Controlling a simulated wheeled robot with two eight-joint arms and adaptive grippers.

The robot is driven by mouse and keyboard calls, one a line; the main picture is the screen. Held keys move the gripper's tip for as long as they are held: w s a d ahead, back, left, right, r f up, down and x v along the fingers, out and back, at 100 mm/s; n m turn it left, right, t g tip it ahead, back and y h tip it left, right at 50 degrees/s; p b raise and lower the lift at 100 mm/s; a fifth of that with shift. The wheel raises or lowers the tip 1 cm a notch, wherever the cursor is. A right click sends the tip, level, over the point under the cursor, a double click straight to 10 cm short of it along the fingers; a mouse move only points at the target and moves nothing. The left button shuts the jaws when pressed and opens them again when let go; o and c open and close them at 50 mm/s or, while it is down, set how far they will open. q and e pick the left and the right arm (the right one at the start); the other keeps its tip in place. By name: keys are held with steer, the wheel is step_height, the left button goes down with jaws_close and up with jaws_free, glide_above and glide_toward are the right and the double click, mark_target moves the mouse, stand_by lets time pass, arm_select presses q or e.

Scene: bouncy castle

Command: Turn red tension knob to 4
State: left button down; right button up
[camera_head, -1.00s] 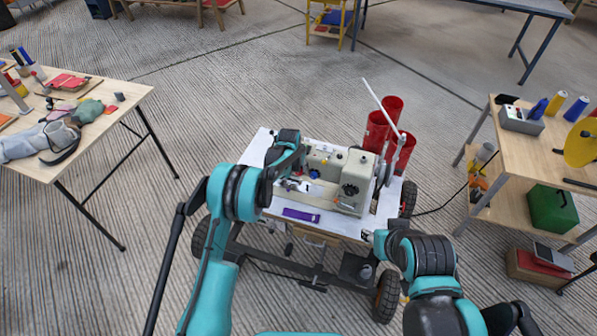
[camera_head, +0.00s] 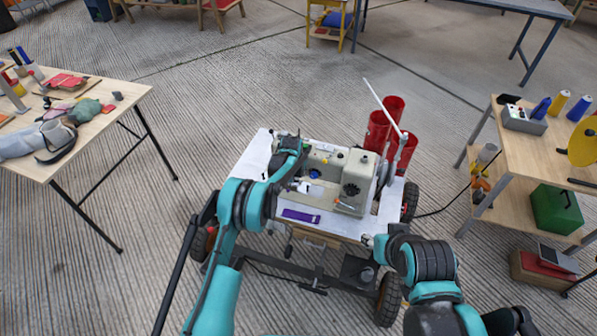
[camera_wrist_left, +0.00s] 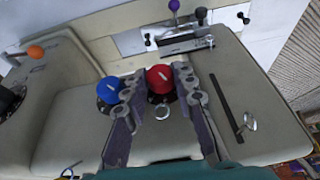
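The red tension knob (camera_wrist_left: 160,79), with a pale pointer line on top, sits on the beige sewing machine in the left wrist view. My left gripper (camera_wrist_left: 159,75) has a finger on each side of it, with small gaps. The fingers are open and point at it. A blue knob (camera_wrist_left: 108,90) is just left of the left finger. No dial numbers are readable. In the head view the sewing machine (camera_head: 353,181) stands on a wheeled cart and my left gripper (camera_head: 303,184) is over its left part; the red knob cannot be made out. My right gripper (camera_head: 368,239) is at the cart's front edge, too small to judge.
A purple strip (camera_head: 300,216) lies on the white cart top (camera_head: 250,165). Red cylinders (camera_head: 377,130) stand behind the machine. An orange knob (camera_wrist_left: 36,52) and a purple-tipped lever (camera_wrist_left: 174,6) show in the left wrist view. Workbenches stand left and right.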

arm_select(q)
steer(key=shift+s+d+f+m+t+y, duration=0.1)
steer(key=shift+d+m+t+y, duration=0.15)
steer(key=shift+y, duration=0.6)
steer(key=shift+m+t+y, duration=0.15)
steer(key=shift+t+y, duration=0.2)
steer(key=shift+y, duration=0.45)
steer(key=shift+s+d+f+m+t+y, duration=0.1)
steer(key=shift+d+m+t+y, duration=0.15)
steer(key=shift+y, duration=0.6)
steer(key=shift+a, duration=0.1)
steer(key=c, duration=1.2)
jaws_free()
steer(key=shift+r, duration=0.1)
